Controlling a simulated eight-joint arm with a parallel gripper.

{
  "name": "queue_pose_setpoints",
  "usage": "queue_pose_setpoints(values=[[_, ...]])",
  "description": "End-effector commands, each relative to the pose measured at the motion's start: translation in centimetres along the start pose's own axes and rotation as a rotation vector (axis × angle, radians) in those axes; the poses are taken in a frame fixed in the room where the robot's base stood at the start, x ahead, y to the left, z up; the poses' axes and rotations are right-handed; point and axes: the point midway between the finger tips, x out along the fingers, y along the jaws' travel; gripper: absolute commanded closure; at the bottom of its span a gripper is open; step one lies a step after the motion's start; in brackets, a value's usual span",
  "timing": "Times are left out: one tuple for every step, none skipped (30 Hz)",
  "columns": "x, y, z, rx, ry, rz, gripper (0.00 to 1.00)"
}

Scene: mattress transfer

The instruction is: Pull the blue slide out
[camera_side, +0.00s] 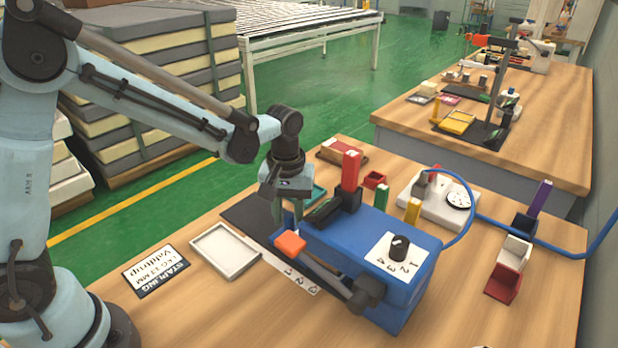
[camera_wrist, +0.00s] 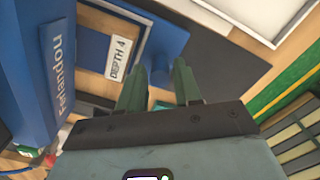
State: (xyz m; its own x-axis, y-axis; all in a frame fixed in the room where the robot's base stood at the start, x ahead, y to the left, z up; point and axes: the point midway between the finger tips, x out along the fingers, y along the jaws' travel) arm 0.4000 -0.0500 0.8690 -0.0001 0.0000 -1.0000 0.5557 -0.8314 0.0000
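The blue machine (camera_side: 355,240) stands on the wooden table; its lettered side (camera_wrist: 35,70) fills the left of the wrist view. The blue slide (camera_wrist: 172,38) shows in the wrist view beside a white "DEPTH 4" label (camera_wrist: 118,57), with a blue upright part between my fingers. In the side view the slide is mostly hidden by my gripper and the lever. My gripper (camera_side: 287,212) points down at the machine's left end. In the wrist view my gripper (camera_wrist: 160,66) has its two fingers apart, astride the blue part; firm contact is not clear.
A lever with an orange handle (camera_side: 290,243) sticks out close to my gripper. A dark mat (camera_side: 243,213) lies under the fingers. A pale tray (camera_side: 225,250) and a white sign (camera_side: 156,270) lie to the left. Colored blocks and a blue cable (camera_side: 468,215) are at the right.

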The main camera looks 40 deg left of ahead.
Motion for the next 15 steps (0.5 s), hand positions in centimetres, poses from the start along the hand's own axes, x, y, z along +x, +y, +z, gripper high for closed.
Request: queue_pose_setpoints(values=[[0.35,0.0,-0.01,0.0,0.0,0.0,0.66],[0.51,0.0,0.0,0.0,0.0,0.0,0.66],[0.66,0.0,0.0,0.0,0.0,0.0,0.66],[0.74,0.0,0.0,0.0,0.0,0.0,0.66],[0.79,0.0,0.0,0.0,0.0,0.0,0.66],[0.84,-0.01,0.01,0.0,0.0,0.0,0.66],[0.85,-0.01,0.01,0.0,0.0,0.0,0.66],[0.86,-0.01,0.01,0.0,0.0,0.0,0.66],[0.86,-0.01,0.01,0.0,0.0,0.0,0.66],[0.85,-0.01,0.01,0.0,0.0,0.0,0.66],[0.85,-0.01,0.01,0.0,0.0,0.0,0.66],[0.84,-0.01,0.01,0.0,0.0,0.0,0.66],[0.84,-0.01,0.01,0.0,0.0,0.0,0.68],[0.84,-0.01,0.01,0.0,0.0,0.0,0.72],[0.83,-0.01,0.01,0.0,0.0,0.0,0.79]])
